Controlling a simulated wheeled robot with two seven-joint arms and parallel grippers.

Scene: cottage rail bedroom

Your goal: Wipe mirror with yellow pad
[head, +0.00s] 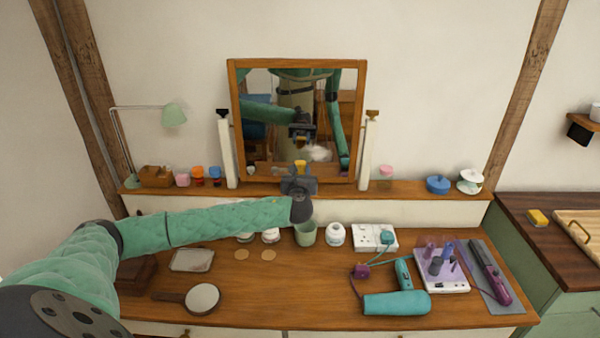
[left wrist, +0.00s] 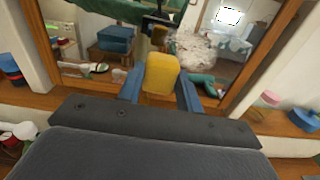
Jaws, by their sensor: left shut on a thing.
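The wood-framed mirror (head: 262,140) stands upright on the shelf at the back of the dresser. A whitish cloudy smudge (head: 318,153) shows low on its glass, right of centre; it also shows in the left wrist view (left wrist: 197,48). My left gripper (head: 299,180) is at the mirror's lower edge, shut on the yellow pad (left wrist: 161,72). The pad stands upright between the blue fingers, its face toward the glass, left of and below the smudge. I cannot tell whether it touches the glass. My right gripper is not directly in view.
Small jars and an orange-capped bottle (head: 198,175) line the shelf left of the mirror; a blue pot (head: 438,185) stands right. A teal hair dryer (head: 396,303) lies at front right.

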